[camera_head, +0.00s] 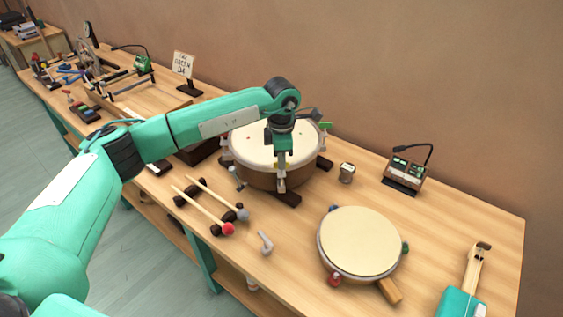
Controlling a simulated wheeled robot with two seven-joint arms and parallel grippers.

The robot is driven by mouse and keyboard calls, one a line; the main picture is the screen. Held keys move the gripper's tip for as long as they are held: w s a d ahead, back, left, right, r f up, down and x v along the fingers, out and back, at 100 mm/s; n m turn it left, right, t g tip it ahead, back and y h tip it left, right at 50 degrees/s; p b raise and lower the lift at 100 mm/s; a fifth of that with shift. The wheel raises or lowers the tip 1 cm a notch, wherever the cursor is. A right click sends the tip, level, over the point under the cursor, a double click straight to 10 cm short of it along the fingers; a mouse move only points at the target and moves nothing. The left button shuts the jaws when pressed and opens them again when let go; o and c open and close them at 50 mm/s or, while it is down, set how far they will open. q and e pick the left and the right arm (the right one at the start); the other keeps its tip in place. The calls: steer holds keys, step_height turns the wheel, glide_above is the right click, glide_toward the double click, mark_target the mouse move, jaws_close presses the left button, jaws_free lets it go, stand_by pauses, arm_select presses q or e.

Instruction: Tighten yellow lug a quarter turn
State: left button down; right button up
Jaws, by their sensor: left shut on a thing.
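A large drum (250,148) with a cream head and brown shell stands on dark feet in the middle of the bench. Coloured lugs sit around its rim; a green one (326,125) shows at the right. My left gripper (281,184) points down at the drum's front rim, in front of the head. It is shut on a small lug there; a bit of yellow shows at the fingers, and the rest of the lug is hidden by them.
Two mallets (206,200) lie on dark rests at front left, near a grey bent tool (265,243). A smaller drum (360,242) stands to the right. A small metal cup (346,173) and a device with a lamp (404,174) are behind. A sign (183,65) stands further left.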

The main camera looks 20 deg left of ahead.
arm_select(q)
steer(key=shift+r, duration=0.1)
arm_select(e)
steer(key=shift+w, duration=0.1)
stand_by(0.3)
arm_select(q)
steer(key=c, duration=1.6)
jaws_free()
